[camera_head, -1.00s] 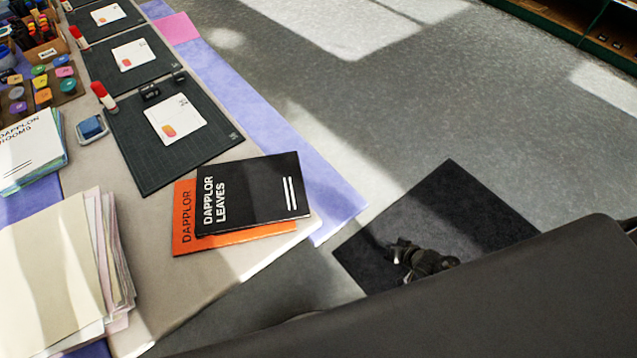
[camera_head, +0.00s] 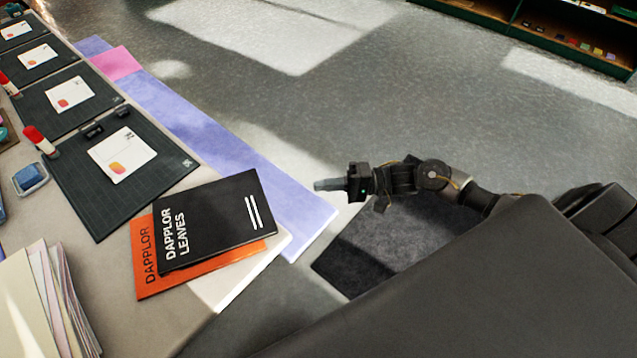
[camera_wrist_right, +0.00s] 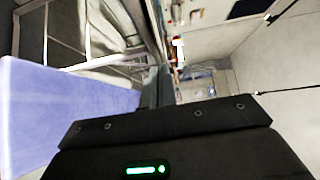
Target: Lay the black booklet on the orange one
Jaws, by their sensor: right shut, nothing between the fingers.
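The black booklet (camera_head: 225,215), marked "Dapplor Leaves", lies on the orange booklet (camera_head: 148,270) near the table's corner. It is shifted up and to the right, so the orange one shows along its left and lower edges. My right gripper (camera_head: 318,185) is shut and empty. It is out to the right of both booklets, apart from them, beyond the table's edge. The right wrist view shows its shut fingers (camera_wrist_right: 157,88) but neither booklet that I can make out. My left gripper is not in view.
Dark cutting mats (camera_head: 75,190) with white cards (camera_head: 122,154) line the table (camera_head: 100,270). A blue ink pad (camera_head: 30,178) and a paper stack (camera_head: 45,310) are at the left. A purple cloth (camera_head: 215,135) runs along the far edge. The floor beyond is open.

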